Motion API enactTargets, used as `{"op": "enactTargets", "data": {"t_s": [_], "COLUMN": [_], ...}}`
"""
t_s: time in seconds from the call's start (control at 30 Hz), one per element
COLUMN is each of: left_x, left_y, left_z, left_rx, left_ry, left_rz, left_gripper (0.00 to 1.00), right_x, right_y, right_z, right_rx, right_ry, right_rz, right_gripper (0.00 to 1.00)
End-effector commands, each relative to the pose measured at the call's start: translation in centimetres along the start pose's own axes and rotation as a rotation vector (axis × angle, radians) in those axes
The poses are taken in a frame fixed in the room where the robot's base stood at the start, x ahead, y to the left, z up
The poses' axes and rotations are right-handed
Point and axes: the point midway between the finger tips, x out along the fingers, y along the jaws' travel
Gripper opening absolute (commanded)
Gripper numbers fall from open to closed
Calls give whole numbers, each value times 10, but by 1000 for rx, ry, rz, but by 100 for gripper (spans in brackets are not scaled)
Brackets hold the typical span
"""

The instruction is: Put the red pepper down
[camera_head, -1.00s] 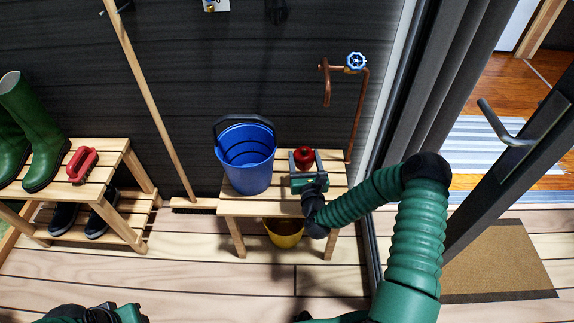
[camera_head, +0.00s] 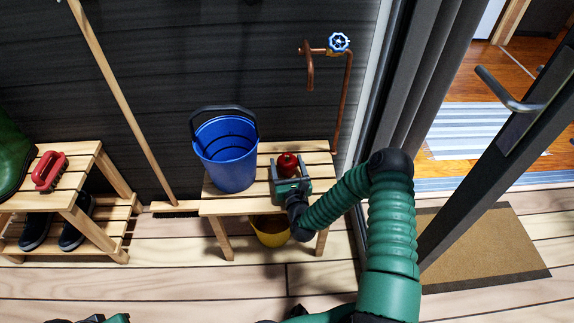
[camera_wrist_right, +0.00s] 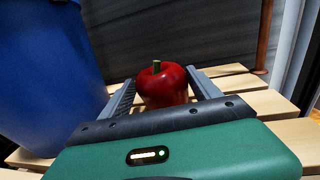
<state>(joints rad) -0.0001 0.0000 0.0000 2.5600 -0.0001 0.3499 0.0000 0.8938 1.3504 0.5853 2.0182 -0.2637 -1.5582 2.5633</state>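The red pepper (camera_head: 288,165) is a glossy red bell pepper, upright over the slatted wooden bench (camera_head: 318,160). In the right wrist view the pepper (camera_wrist_right: 162,88) sits between the two grey fingers, its stem pointing up. My right gripper (camera_head: 288,172) has a finger close against each side of it. It is shut on the pepper; this also shows in the right wrist view (camera_wrist_right: 162,92). The pepper is low over the bench slats, but I cannot tell whether its underside touches them. Only a piece of my left gripper (camera_head: 100,319) shows at the bottom edge, its fingers hidden.
A blue bucket (camera_head: 225,158) stands on the bench left of the pepper. A copper pipe with a blue valve (camera_head: 339,42) rises behind. A yellow bucket (camera_head: 270,236) is beneath the bench. A shoe rack (camera_head: 92,165) holds a red brush (camera_head: 49,170). The bench's right end is clear.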

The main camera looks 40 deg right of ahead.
Motion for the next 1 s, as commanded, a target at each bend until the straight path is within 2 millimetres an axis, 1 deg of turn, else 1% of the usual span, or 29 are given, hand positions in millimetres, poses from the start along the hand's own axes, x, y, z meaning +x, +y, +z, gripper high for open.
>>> {"op": "enactTargets", "data": {"t_s": [0.03,0.07,0.1,0.37,0.47,0.57,0.7,0.8,0.9,1.0], "left_x": [0,0,0,-1,-7,-18,-34,-42,-46,-48], "left_y": [0,0,0,0,0,0,0,0,0,0], "left_z": [0,0,0,0,-2,-4,-8,-10,-11,-11], "left_rx": [0,0,0,0,0,0,0,0,0,0], "left_ry": [0,0,0,0,0,0,0,0,0,0], "left_rz": [0,0,0,0,0,0,0,0,0,0], "left_gripper": [36,36,36,36,36,36,36,36,36,36], "right_x": [0,0,0,0,-9,-29,-66,-91,-108,-118], "right_y": [0,-1,-1,-1,-1,-1,-1,-1,0,0], "right_z": [0,0,0,1,2,5,5,4,2,1], "right_rx": [1,1,1,1,2,4,4,4,4,-1], "right_ry": [0,0,0,-1,0,4,5,5,2,1], "right_rz": [0,0,0,0,0,-1,-1,-1,-1,1], "right_gripper": [80,84,85,85,85,85,85,85,85,85]}}
